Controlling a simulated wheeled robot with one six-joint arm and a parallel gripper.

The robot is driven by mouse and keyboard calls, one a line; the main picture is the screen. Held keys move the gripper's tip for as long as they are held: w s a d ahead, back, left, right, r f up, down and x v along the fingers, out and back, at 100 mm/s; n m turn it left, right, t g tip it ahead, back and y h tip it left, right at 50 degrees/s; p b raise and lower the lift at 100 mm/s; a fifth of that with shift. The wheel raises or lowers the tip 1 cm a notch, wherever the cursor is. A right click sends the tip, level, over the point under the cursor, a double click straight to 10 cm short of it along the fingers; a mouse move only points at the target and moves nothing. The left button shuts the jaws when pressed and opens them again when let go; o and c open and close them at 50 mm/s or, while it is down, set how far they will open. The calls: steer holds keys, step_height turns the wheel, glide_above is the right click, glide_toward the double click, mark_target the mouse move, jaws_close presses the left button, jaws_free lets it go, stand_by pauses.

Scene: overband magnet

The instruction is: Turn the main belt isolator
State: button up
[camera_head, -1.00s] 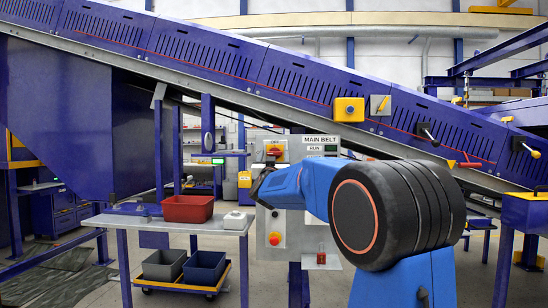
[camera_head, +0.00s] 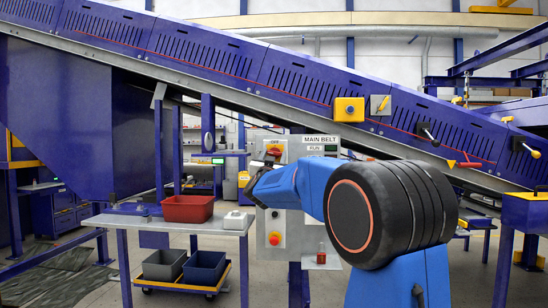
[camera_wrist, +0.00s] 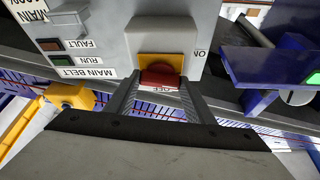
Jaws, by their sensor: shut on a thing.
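The main belt isolator is a red rotary handle (camera_wrist: 160,77) on a yellow plate (camera_wrist: 174,62), on the grey control box (camera_wrist: 120,42). The wrist view shows the box upside down, with the OFF mark by the handle and the ON mark to the right. My gripper (camera_wrist: 158,82) is shut on the red handle, one finger on each side. The handle's exact angle is hard to tell. In the head view the isolator (camera_head: 273,151) shows just above my gripper (camera_head: 262,172), which is partly hidden by my blue arm.
A red-and-yellow push button (camera_head: 274,239) sits lower on the panel. The inclined blue conveyor (camera_head: 225,52) crosses above.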

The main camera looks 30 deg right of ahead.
steer(key=m+g+h, duration=0.1)
steer(key=m, duration=0.2)
steer(key=m+g, duration=0.1)
steer(key=m, duration=0.2)
steer(key=shift+w+a+h, duration=0.1)
steer(key=shift+a+h, duration=0.05)
steer(key=shift+h, duration=0.25)
steer(key=m+g, duration=0.1)
steer(key=m, duration=0.1)
steer(key=m+g, duration=0.1)
steer(key=m, duration=0.2)
steer(key=shift+r+g+h, duration=0.1)
steer(key=shift+g+h, duration=0.3)
steer(key=m, duration=0.2)
steer(key=m+g, duration=0.1)
steer(key=m, duration=0.1)
steer(key=shift+a+g, duration=0.1)
steer(key=shift+g, duration=0.2)
steer(key=m+g+y, duration=0.1)
steer(key=m, duration=0.3)
steer(key=shift+r, duration=0.15)
steer(key=shift+m, duration=0.4)
steer(key=o, duration=1.1)
steer(key=shift+c, duration=0.2)
